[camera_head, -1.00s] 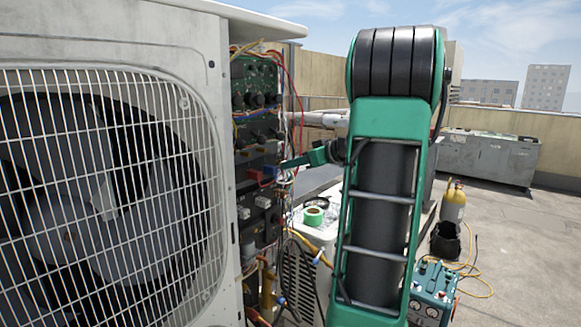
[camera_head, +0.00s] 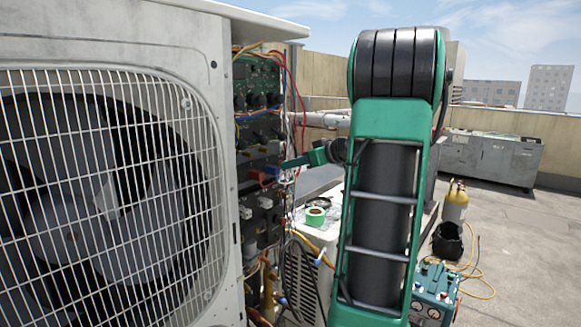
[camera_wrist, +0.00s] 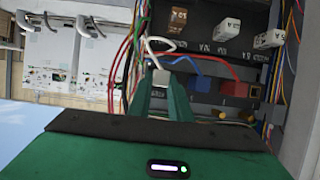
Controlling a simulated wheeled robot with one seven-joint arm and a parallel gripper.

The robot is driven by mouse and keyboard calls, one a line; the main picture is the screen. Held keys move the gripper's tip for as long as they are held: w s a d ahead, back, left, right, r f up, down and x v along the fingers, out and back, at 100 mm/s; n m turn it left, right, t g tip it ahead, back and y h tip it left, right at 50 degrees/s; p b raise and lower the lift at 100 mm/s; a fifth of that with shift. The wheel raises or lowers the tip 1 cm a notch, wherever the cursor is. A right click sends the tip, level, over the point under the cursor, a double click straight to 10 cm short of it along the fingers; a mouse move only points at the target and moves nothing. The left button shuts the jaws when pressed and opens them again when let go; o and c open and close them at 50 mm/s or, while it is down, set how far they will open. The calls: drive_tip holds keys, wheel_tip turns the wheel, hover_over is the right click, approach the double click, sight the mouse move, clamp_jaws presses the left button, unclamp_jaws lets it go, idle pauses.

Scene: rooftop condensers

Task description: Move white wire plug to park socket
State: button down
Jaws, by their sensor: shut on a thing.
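My gripper (camera_wrist: 168,92) is shut, with the white wire plug (camera_wrist: 160,76) between its fingertips in the wrist view. The white wire (camera_wrist: 155,43) loops up from the plug. The fingers cover part of the plug, so I cannot tell whether it is seated in a socket. A blue plug (camera_wrist: 200,84) and a red plug (camera_wrist: 235,89) sit in a row to the right of my fingers. In the head view my gripper (camera_head: 285,163) reaches the open electrical panel (camera_head: 255,130) from the right. I cannot make out which socket is the park socket.
Several labelled blocks (camera_wrist: 228,29) stand out from the panel at the top of the wrist view. Loose red, green and white wires (camera_wrist: 125,60) hang beside the fingers. The condenser's fan grille (camera_head: 110,190) fills the left of the head view. Green tape (camera_head: 315,216) lies behind.

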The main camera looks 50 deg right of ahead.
drive_tip(key=shift+w, duration=0.55)
idle(0.4)
drive_tip(key=c, duration=1.5)
unclamp_jaws()
drive_tip(key=shift+c, duration=0.2)
drive_tip(key=v, duration=1)
drive_tip(key=shift+s, duration=0.3)
